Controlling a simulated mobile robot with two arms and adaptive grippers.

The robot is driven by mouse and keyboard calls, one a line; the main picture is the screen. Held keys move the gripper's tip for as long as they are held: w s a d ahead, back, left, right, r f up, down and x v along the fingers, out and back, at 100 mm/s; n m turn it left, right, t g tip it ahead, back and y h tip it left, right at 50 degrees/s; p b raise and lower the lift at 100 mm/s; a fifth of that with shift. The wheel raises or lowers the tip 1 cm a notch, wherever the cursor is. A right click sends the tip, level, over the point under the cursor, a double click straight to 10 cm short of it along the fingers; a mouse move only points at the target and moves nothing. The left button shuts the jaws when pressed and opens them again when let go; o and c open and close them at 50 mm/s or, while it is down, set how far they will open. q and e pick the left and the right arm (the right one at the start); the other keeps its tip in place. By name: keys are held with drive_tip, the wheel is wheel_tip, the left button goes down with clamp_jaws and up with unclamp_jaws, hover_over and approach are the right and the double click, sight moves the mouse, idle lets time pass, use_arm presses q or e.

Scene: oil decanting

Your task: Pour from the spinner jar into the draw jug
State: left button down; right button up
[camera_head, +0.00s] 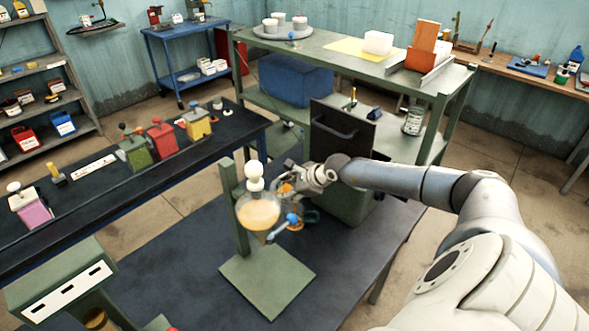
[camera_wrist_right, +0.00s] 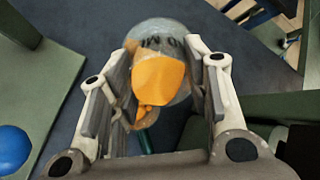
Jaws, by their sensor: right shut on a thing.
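My right gripper (camera_head: 290,188) is shut on a glass vessel (camera_wrist_right: 178,100) with orange contents, behind the stand in the head view. In the right wrist view the fingers (camera_wrist_right: 162,75) are on either side of it. Whether it is the spinner jar or the draw jug I cannot tell. A round glass flask (camera_head: 259,214) with amber liquid, a white stopper (camera_head: 254,176) and a blue tap (camera_head: 292,219) is on a green stand (camera_head: 240,275). It partly hides the held vessel. My left gripper is not in view.
A green box (camera_head: 345,205) with an upright black panel (camera_head: 341,134) stands right behind the gripper. A clear jar (camera_head: 413,122) is on the green shelf. Several white-topped jars stand on a turntable (camera_head: 284,34).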

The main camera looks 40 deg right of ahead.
drive_tip(key=shift+r+t, duration=0.15)
drive_tip(key=shift+t, duration=0.25)
drive_tip(key=shift+s+f+t+b, duration=0.2)
drive_tip(key=shift+f+t+b, duration=0.45)
drive_tip(key=shift+b, duration=0.75)
drive_tip(key=r+g+p, duration=0.1)
drive_tip(key=r+p, duration=0.1)
drive_tip(key=p, duration=0.1)
drive_tip(key=shift+w+r+p, duration=0.15)
drive_tip(key=shift+w+p, duration=0.05)
drive_tip(key=shift+p, duration=0.2)
drive_tip(key=shift+f+g+b, duration=0.35)
drive_tip(key=shift+f+b, duration=0.2)
drive_tip(key=shift+f, duration=0.05)
drive_tip(key=shift+w+a+g, duration=0.2)
drive_tip(key=shift+g, duration=0.6)
drive_tip(key=shift+w+f+g, duration=0.15)
drive_tip(key=shift+f+g, duration=0.25)
drive_tip(key=shift+g, duration=0.1)
